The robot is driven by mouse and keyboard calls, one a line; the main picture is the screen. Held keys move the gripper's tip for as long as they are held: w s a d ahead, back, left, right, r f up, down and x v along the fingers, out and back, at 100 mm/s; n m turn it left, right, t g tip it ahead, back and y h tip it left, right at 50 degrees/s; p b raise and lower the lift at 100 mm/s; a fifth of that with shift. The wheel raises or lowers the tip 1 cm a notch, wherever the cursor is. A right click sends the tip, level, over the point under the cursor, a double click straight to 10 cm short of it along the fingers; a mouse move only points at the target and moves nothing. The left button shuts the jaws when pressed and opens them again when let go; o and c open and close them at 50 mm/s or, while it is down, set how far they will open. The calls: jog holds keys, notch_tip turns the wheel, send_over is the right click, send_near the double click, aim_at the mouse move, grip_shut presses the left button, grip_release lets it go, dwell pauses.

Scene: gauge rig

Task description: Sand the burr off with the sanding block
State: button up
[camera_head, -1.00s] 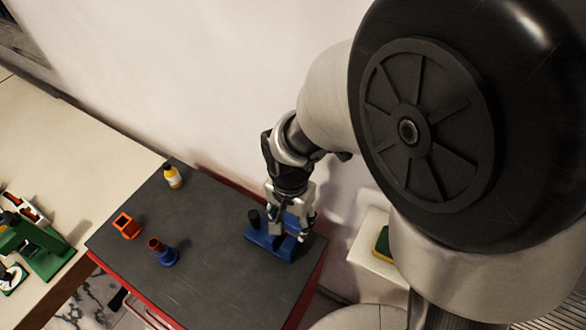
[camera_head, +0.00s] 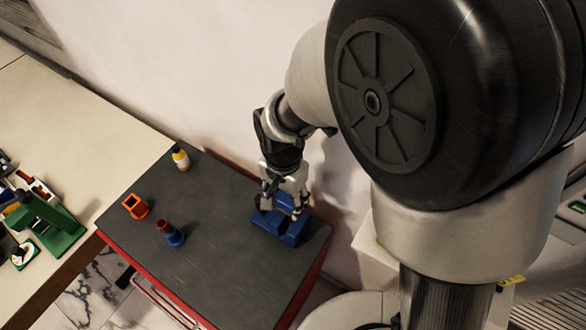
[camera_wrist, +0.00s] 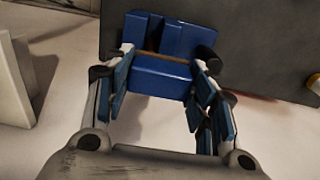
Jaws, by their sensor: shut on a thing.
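My gripper (camera_head: 286,203) is over the right part of the dark cart top, pointing down. In the wrist view its two fingers (camera_wrist: 160,90) stand on either side of a blue block (camera_wrist: 160,78), shut on it. The block has a thin brown layer (camera_wrist: 165,57) on its far face and looks like the sanding block. A blue stand (camera_wrist: 170,35) is right beyond it; the stand also shows in the head view (camera_head: 294,236). I cannot tell whether block and stand touch. I cannot make out a burr in either view.
On the cart top (camera_head: 215,275) are an orange square holder (camera_head: 136,206), a blue-based piece with a reddish top (camera_head: 171,234) and a yellow bottle (camera_head: 181,159). A green fixture (camera_head: 45,222) stands on the pale bench at left. A wall runs behind. The cart's front middle is clear.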

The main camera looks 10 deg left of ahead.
dwell(0.3)
jog(key=shift+s+d+f, duration=0.1)
jog(key=shift+s+d, duration=0.25)
jog(key=shift+d, duration=0.45)
jog(key=shift+s+d, duration=0.35)
jog(key=shift+d, duration=0.4)
jog(key=shift+a, duration=0.1)
jog(key=shift+w+a, duration=0.35)
jog(key=shift+a, duration=0.4)
jog(key=shift+w+a, duration=0.35)
jog(key=shift+a, duration=0.4)
jog(key=shift+s+d, duration=0.35)
jog(key=shift+d, duration=0.45)
jog(key=shift+s+d, duration=0.35)
jog(key=shift+d, duration=0.4)
